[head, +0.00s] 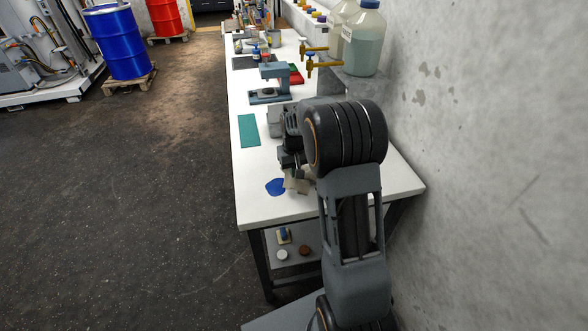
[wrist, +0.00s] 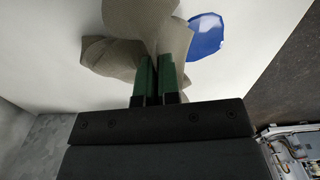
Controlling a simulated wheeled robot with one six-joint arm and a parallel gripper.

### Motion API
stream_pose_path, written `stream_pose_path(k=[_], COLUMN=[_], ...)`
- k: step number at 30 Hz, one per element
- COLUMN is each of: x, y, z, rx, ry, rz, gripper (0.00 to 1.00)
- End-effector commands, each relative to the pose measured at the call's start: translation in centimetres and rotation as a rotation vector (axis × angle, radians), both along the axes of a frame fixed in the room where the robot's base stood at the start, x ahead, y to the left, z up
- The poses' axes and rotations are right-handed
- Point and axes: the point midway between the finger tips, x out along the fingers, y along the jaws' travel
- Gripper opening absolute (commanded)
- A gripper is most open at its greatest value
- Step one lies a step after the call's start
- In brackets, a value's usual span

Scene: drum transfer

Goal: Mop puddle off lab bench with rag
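A beige rag (wrist: 118,52) is pinched between the green-padded fingers of my gripper (wrist: 157,75) in the wrist view. The rag hangs crumpled over the white bench (head: 262,209); it also shows in the head view (head: 297,183), partly hidden by my arm. A blue puddle (head: 275,187) lies on the bench top near its front left corner. In the wrist view the puddle (wrist: 207,36) is just right of the rag. In the head view the rag is at the puddle's right edge. I cannot tell whether the rag touches the bench.
A teal mat (head: 249,131) lies behind the puddle. Farther back are a grey microscope-like stand (head: 270,84), a red item (head: 296,75) and large bottles (head: 363,42) beside yellow taps. A concrete wall (head: 480,130) bounds the right. Open floor (head: 130,200) lies left.

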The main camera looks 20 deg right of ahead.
Motion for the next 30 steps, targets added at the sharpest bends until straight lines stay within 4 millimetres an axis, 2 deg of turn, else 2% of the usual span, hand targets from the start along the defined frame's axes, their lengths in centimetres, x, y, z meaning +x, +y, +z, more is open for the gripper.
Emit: stream_pose_path(k=[1, 12, 22, 30], x=[0.0, 0.0, 0.0, 0.0], y=[0.0, 0.0, 0.0, 0.0], z=[-1.2, -5.4, -5.7, -5.7], rx=[0.0, 0.0, 0.0, 0.0], ry=[0.002, 0.0, 0.0, 0.0], rz=[0.0, 0.0, 0.0, 0.0], gripper=[0.0, 0.0, 0.0, 0.28])
